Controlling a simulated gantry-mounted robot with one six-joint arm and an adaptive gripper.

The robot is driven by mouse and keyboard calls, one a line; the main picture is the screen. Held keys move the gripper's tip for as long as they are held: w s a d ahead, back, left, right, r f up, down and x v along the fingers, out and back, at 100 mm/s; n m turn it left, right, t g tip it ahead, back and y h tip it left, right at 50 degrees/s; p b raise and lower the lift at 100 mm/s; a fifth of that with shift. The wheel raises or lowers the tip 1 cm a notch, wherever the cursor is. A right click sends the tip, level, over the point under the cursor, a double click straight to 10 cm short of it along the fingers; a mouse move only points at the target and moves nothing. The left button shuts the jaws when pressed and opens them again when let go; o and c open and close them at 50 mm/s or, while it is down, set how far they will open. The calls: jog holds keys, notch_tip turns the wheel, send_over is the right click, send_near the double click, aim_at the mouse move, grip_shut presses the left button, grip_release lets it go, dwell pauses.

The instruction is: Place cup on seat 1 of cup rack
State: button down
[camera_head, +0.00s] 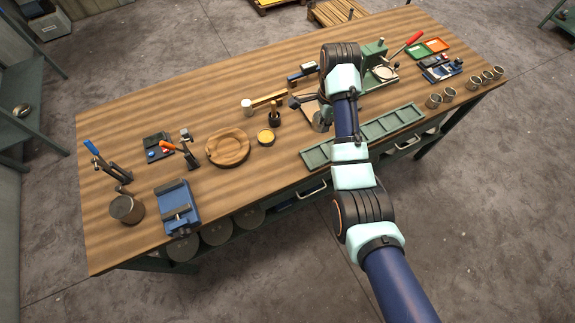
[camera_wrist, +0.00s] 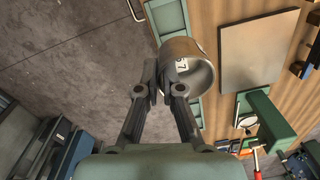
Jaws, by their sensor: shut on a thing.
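My gripper (camera_wrist: 165,88) is shut on a grey metal cup (camera_wrist: 181,48). In the wrist view the fingers pinch the cup's wall, its open mouth shows, and a printed number is on its side. The green cup rack (camera_head: 388,127) is a long tray with compartments along the table's front edge. It also shows behind the cup in the wrist view (camera_wrist: 168,20). My arm hides the middle of the rack, and I cannot read seat numbers.
Several similar cups (camera_head: 433,101) stand at the table's right end. A flat plate (camera_wrist: 258,50) lies behind the rack. A green press-like fixture (camera_head: 376,52) stands at the back. A wooden bowl (camera_head: 228,148) and blue vise (camera_head: 178,207) are to the left.

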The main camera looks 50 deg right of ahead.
jog(key=f+b, duration=0.2)
jog(key=f, duration=0.3)
jog(key=f+b, duration=0.2)
jog(key=f, duration=0.3)
jog(key=f+b, duration=0.2)
jog(key=f, duration=0.3)
jog(key=shift+s+d+f+b, duration=0.25)
jog(key=shift+d+f+b, duration=0.05)
jog(key=shift+d+b, duration=0.1)
jog(key=shift+f+b, duration=0.45)
jog(key=shift+f, duration=1.75)
jog(key=shift+f, duration=0.15)
jog(key=c, duration=1.3)
grip_release()
